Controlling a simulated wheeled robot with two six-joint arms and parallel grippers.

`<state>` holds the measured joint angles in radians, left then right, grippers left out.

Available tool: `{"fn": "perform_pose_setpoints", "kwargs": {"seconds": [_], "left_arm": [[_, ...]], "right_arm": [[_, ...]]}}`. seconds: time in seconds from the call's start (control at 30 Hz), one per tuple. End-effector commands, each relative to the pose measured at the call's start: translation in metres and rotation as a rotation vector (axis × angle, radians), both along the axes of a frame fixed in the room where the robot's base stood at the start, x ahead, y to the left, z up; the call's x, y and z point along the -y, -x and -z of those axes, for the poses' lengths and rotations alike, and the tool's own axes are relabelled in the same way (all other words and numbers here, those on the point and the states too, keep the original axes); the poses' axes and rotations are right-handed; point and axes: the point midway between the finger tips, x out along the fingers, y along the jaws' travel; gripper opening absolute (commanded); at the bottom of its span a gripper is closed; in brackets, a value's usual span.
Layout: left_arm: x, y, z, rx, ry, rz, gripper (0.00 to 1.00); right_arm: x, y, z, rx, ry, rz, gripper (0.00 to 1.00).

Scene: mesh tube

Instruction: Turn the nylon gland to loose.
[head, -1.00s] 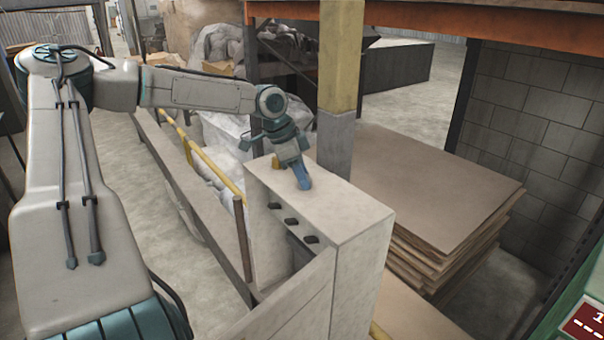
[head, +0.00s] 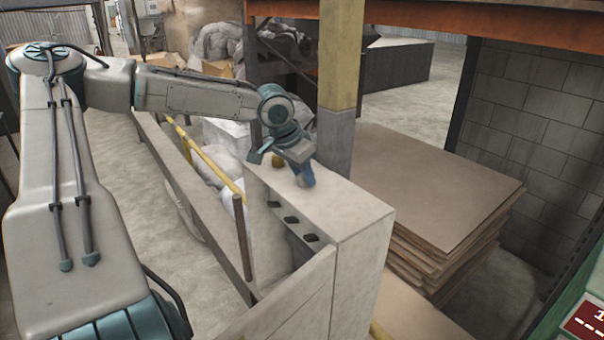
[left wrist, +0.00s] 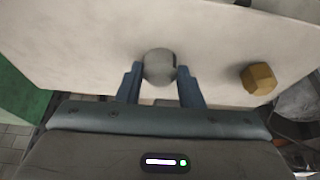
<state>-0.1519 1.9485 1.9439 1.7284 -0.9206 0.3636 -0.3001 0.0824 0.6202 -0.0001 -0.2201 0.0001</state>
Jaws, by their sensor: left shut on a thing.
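The nylon gland is a grey, rounded piece (left wrist: 160,66) on the pale face of a box, in the left wrist view. My left gripper (left wrist: 159,76) has one blue finger on each side of it and is shut on it. In the head view the left gripper (head: 306,176) points down onto the top of the pale box (head: 345,207), and the gland is hidden there by the fingers. My right gripper is in neither view.
A brass hexagonal gland (left wrist: 258,79) sits to the right of the nylon one in the left wrist view. Dark fittings (head: 291,220) line the box's side. A yellow and grey post (head: 338,100) stands close behind the gripper. Stacked brown sheets (head: 430,195) lie to the right.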

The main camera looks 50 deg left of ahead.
Motion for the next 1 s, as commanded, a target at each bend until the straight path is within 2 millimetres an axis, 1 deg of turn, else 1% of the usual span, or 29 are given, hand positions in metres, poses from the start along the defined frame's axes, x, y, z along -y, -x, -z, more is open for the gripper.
{"fn": "perform_pose_setpoints", "kwargs": {"seconds": [0.4, 0.6, 0.8, 1.0], "left_arm": [[0.002, -0.001, 0.002, 0.001, -0.007, -0.388, 0.11], [0.003, -0.001, 0.001, 0.002, -0.005, -0.548, 0.11], [0.003, -0.002, 0.001, 0.002, -0.003, -0.664, 0.11], [0.004, -0.002, 0.0, 0.001, 0.0, -0.732, 0.11]], "right_arm": [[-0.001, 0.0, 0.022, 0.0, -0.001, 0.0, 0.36], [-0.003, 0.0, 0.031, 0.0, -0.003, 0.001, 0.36], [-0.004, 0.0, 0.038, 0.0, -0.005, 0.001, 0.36], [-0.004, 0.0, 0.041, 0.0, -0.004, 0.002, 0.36]]}}
